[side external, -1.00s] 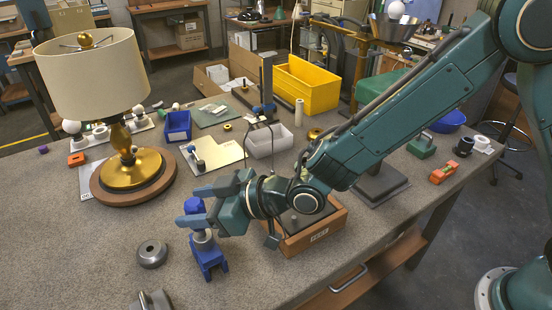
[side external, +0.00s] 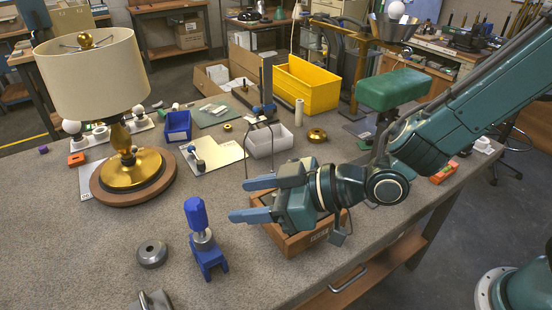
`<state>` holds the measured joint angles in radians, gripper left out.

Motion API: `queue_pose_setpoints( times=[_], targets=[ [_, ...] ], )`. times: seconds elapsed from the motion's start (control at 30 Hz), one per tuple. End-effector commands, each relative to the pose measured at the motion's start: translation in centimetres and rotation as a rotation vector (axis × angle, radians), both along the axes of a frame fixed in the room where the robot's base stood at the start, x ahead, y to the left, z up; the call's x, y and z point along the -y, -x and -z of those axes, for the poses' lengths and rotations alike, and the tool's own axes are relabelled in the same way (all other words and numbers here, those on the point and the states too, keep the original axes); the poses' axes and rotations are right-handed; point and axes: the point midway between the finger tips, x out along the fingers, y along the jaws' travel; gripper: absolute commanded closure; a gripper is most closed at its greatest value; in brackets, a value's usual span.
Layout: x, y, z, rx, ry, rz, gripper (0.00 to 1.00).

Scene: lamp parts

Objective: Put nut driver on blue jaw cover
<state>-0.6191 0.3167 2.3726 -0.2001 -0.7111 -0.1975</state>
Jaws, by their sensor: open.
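The nut driver with a blue handle (side external: 197,215) and a grey metal collar (side external: 203,239) stands nearly upright. It is on the blue jaw cover (side external: 209,262), which sits on the table near the front. The exact contact under the collar is too small to tell. My gripper (side external: 240,202) is open and empty. It is to the right of the nut driver, apart from it, with its blue-grey fingers pointing left.
A wooden box (side external: 300,238) is below and behind my gripper. A grey ring-shaped part (side external: 151,254) lies left of the jaw cover. A lamp (side external: 130,173) stands at the left. A white bin (side external: 269,141) and a yellow bin (side external: 307,84) are farther back.

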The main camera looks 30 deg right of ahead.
Motion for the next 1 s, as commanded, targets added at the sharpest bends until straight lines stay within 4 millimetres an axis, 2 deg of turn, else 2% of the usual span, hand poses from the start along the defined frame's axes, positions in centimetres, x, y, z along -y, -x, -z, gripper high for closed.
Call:
queue_pose_setpoints(
  times=[0.7, 0.87, 1.0],
  targets=[
    [0.4, 0.0, -0.3, -0.002, 0.002, 0.004, 0.47],
    [1.8, -0.2, -1.1, -0.020, 0.021, 0.028, 0.47],
    [4.4, -0.4, -2.4, -0.053, 0.055, 0.070, 0.47]
  ],
)
